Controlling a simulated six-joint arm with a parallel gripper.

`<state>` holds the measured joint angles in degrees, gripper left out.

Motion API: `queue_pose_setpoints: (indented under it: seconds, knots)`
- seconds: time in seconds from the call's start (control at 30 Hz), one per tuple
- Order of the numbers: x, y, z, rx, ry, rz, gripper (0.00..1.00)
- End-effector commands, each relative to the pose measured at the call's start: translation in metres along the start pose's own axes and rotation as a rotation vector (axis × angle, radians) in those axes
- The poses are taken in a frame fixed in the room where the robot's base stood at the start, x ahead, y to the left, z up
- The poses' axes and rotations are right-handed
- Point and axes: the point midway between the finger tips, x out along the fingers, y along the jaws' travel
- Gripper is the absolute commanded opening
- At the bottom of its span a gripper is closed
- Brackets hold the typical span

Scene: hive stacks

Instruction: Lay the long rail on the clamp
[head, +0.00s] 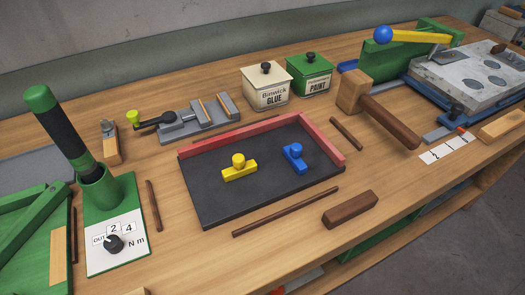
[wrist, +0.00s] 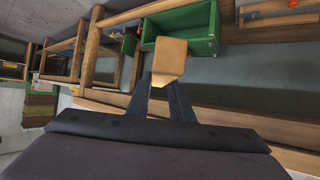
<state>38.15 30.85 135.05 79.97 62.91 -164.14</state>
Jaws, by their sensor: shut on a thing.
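My gripper (wrist: 160,98) shows only in the wrist view, with its two dark fingers shut on a light wooden piece (wrist: 170,58). The piece sticks out beyond the fingertips, and I cannot tell its full length from this angle. A grey clamp-like fixture (head: 196,128) with a black lever and a yellow-green knob stands on the bench behind the black board in the head view. Wooden strips lie in it. A long thin dark brown rod (head: 285,212) lies at the front of the bench. My gripper is not in the head view, so its distance from the fixture cannot be told.
A black board (head: 215,203) with red edging carries a yellow knobbed block (head: 239,168) and a blue one (head: 295,158). A mallet (head: 385,115), glue tin (head: 266,86), green tin (head: 309,75) and green dial stand (head: 110,215) surround it. Bench front is partly clear.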

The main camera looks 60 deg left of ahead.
Motion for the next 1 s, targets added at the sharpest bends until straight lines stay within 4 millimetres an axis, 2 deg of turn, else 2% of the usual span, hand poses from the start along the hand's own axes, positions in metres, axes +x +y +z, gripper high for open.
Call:
queue_pose_setpoints:
  seconds: [0.6,1.0]
  knots:
    - [-0.022,0.000,-0.040,-0.002,0.001,0.000,0.00]
    - [-0.024,0.000,-0.044,0.000,0.000,0.000,0.00]
